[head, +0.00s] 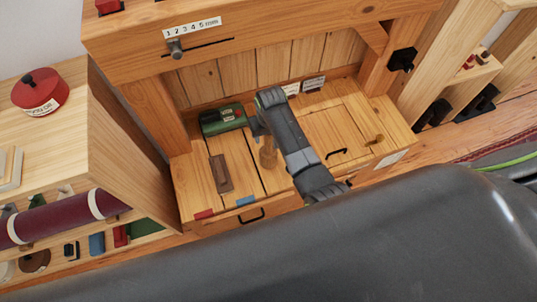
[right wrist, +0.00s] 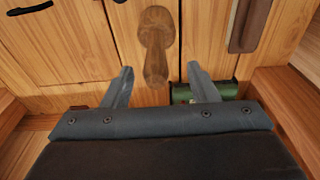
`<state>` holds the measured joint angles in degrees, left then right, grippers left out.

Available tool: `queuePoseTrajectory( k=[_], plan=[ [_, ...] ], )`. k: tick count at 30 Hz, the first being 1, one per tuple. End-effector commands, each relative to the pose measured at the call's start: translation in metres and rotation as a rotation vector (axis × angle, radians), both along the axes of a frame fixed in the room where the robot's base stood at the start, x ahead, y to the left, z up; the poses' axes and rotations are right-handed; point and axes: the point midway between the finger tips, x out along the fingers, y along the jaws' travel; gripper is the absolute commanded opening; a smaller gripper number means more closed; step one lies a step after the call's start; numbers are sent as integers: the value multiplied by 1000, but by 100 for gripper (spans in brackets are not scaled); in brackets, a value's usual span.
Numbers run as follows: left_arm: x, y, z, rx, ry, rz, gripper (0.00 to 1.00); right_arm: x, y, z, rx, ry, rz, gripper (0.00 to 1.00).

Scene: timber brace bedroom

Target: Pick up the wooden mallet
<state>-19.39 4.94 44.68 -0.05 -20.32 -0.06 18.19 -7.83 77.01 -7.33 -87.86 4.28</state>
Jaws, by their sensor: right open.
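The wooden mallet (head: 268,156) is on the plank top of the low wooden cabinet, partly hidden by my right arm in the head view. In the right wrist view the mallet (right wrist: 157,40) shows its broad end away from me, and its narrow end lies toward the gap between my fingers. My right gripper (head: 262,118) is just behind the mallet. In the right wrist view the right gripper (right wrist: 158,78) is open, with its two fingers apart and nothing clamped between them. My left gripper is not in view.
A green case (head: 223,119) lies behind and left of the mallet; a dark brown strip (head: 221,173) lies to its left. A wooden frame with a numbered scale (head: 192,27) rises behind.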

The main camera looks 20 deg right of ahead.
Motion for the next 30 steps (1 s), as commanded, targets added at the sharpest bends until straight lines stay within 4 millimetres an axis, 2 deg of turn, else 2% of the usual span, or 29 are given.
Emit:
queuePoseTrajectory(
  k=[1, 6, 18, 27, 30],
  plan=[
    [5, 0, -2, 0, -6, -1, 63, 1, 0, -8, -1, 0, 1, 53],
    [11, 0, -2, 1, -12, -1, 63, 3, 0, -18, 0, -1, 0, 53],
    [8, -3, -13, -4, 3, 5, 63, 11, -5, -65, 0, -1, 0, 53],
    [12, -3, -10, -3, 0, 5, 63, 11, -5, -68, 0, -1, -1, 53],
    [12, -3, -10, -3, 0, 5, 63, 11, -5, -68, 0, -1, 0, 40]
  ],
)
